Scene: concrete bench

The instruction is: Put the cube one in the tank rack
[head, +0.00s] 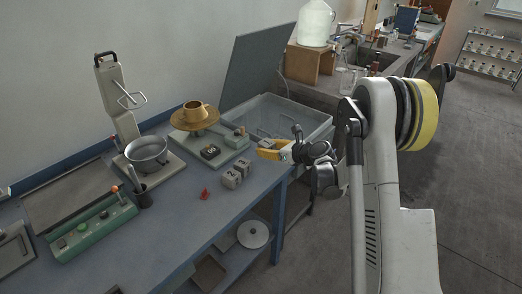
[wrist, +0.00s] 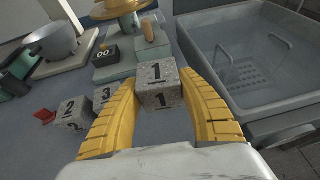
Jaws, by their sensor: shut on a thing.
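Cube one (wrist: 157,72) is a speckled grey block marked with black 1s. My gripper (wrist: 158,84) has its yellow fingers shut on its two sides. In the head view my gripper (head: 268,149) is over the right edge of the blue bench, close to the tank's near wall; the cube is hard to make out there. The tank (head: 318,136) is a translucent grey tub with its lid raised behind. In the wrist view the tank (wrist: 232,101) is to the right of the cube, with a slotted rack (wrist: 243,68) low inside it.
Cube two (wrist: 73,111) and cube three (wrist: 108,96) stand on the bench left of my gripper.

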